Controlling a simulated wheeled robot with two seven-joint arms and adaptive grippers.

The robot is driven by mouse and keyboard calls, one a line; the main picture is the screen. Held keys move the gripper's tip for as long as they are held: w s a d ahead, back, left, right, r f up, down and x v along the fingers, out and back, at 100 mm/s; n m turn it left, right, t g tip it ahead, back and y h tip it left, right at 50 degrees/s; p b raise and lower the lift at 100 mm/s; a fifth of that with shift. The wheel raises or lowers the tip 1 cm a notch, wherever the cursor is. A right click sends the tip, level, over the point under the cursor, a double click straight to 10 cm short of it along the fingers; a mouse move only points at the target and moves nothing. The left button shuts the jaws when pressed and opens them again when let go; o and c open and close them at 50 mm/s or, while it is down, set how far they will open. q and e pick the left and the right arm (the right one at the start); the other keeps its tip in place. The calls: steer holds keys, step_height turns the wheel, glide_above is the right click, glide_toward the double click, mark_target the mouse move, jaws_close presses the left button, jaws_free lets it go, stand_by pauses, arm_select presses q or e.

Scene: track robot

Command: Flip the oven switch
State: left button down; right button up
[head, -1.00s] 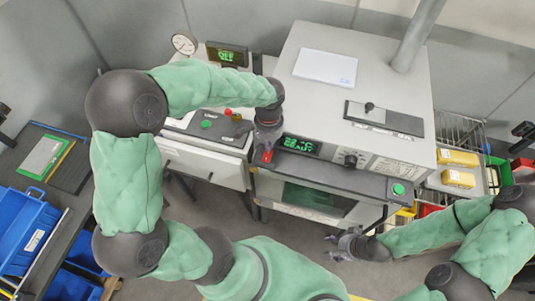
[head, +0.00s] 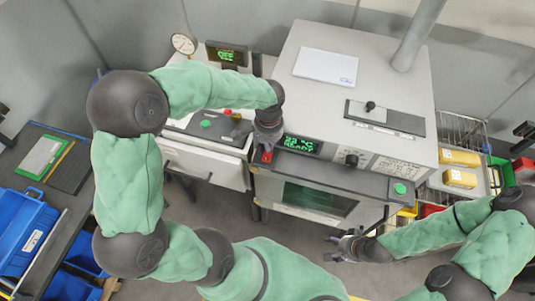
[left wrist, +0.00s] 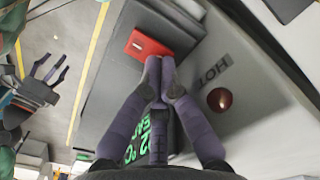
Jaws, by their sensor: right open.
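The oven (head: 325,75) is a pale cabinet with a dark front ledge, a green-lit display (head: 299,144) and a black knob (head: 351,160). A red switch (head: 267,154) sits at the ledge's left end. It also shows in the left wrist view (left wrist: 148,44). My left gripper (head: 267,143) is over the left end of the front, right at the switch. In the left wrist view (left wrist: 162,75) its fingertips are together beside the switch; I cannot tell whether they touch it. My right gripper (head: 338,240) is open and empty, in front of the oven.
A green button (head: 399,188) is at the ledge's right end. A white unit (head: 205,150) with green and red buttons stands left of the oven. A wire rack (head: 465,150) with yellow blocks (head: 458,178) is at right. Blue bins (head: 25,225) are at far left.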

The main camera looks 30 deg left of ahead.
arm_select(q)
steer(key=shift+f+b, duration=0.3)
steer(key=shift+f, duration=0.15)
stand_by(0.3)
steer(key=shift+r+p, duration=2.45)
steer(key=shift+r, duration=1.15)
steer(key=shift+f, duration=0.1)
